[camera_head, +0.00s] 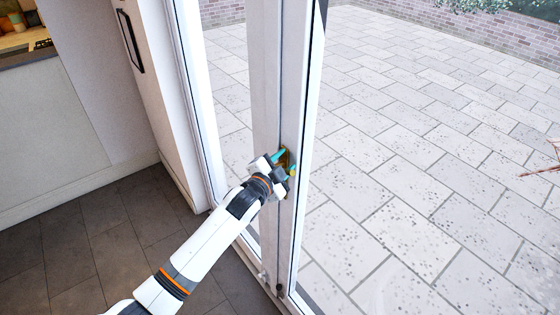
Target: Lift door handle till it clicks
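A white-framed glass door (303,215) stands in the middle of the view. A brass-coloured handle fitting (285,158) shows on its frame, mostly hidden behind my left gripper. My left gripper (284,163) is at the handle, with teal fingertips on and beside the brass part. The fingers look spread a little apart, but the handle's lever is hidden, so I cannot tell whether they grip it. My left arm reaches in from the bottom left. My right gripper is out of view.
A white cabinet or panel with a black pull (131,41) stands at the left, with a kitchen counter (28,52) beyond it. Dark floor tiles (95,245) lie inside. Pale paving (430,150) and a brick wall (480,25) lie outside the glass.

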